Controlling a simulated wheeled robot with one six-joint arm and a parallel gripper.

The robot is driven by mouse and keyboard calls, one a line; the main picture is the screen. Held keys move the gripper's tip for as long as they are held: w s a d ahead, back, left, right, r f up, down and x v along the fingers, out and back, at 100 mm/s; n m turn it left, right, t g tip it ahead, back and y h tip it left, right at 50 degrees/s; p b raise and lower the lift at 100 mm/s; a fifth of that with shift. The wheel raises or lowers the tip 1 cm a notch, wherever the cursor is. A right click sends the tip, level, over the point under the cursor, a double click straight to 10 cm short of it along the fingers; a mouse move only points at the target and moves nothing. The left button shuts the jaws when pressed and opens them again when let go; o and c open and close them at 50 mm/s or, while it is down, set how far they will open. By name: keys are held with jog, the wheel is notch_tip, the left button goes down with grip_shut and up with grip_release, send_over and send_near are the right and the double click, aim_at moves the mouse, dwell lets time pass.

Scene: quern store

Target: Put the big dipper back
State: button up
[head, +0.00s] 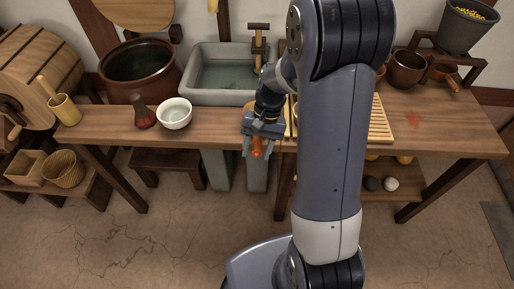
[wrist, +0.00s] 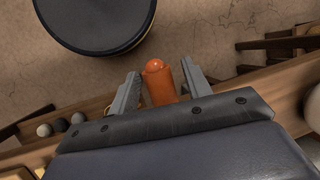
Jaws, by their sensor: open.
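An orange rounded rod end, perhaps the big dipper's handle (head: 257,152), shows at the table's front edge, right of the white bowl. My gripper (head: 257,147) is open there, pointing down toward it. In the wrist view the orange end (wrist: 159,82) stands between the two spread fingers of my gripper (wrist: 160,74), with a gap visible on the right side. The rest of the orange thing is hidden behind my gripper, so I cannot tell its full shape.
A stone sink (head: 190,83) is behind.

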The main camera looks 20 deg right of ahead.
jog(key=p+v, duration=0.1)
jog(key=v, duration=1.1)
jog(key=shift+r, duration=0.1)
dwell(0.9)
